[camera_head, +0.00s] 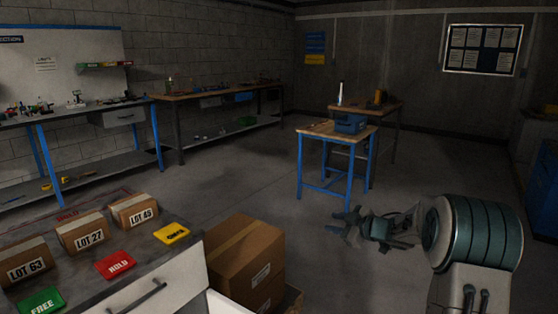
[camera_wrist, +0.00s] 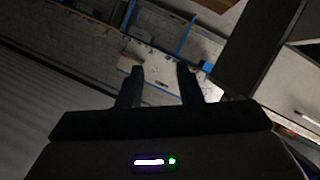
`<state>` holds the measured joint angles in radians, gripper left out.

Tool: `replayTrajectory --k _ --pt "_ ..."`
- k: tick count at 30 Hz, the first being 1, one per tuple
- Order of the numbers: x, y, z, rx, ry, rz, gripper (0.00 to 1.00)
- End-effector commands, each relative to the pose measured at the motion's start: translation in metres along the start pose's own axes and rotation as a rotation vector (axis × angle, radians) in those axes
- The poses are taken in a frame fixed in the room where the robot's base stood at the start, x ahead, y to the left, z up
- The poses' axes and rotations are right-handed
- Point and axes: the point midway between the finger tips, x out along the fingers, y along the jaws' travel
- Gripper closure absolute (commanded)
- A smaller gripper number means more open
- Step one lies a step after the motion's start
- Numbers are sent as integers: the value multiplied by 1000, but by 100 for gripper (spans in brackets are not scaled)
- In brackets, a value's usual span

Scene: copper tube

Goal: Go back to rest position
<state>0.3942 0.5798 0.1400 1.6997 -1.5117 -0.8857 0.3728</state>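My gripper (camera_head: 348,222) is at the lower right of the head view, held out over open floor to the right of the cardboard boxes. In the wrist view my gripper (camera_wrist: 160,78) shows two dark fingers standing apart with nothing between them. A copper tube cannot be made out in either view. In the head view a small wooden-topped table (camera_head: 335,132) with blue legs stands beyond my gripper.
A grey counter (camera_head: 150,262) at lower left carries LOT boxes (camera_head: 80,232) and coloured cards, including a red HOLD card (camera_head: 116,264). Stacked cardboard boxes (camera_head: 243,262) stand beside it. Workbenches (camera_head: 215,93) line the left wall. The middle floor (camera_head: 235,180) is clear.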

Motion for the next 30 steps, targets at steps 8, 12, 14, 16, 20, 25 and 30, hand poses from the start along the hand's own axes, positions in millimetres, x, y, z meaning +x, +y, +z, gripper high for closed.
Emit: replayTrajectory --k 8,12,14,16,20,25,30 --pt "-68 42 -78 119 -311 350 67" --pt "-118 34 -101 237 -474 470 67" --pt "-141 24 -109 299 -543 508 67" --pt "-167 7 -117 378 -623 538 67" --pt "-215 -38 -131 541 -766 553 67" --pt "-270 -117 -151 771 -932 487 67" --pt "-307 -190 -170 953 -1045 360 67"
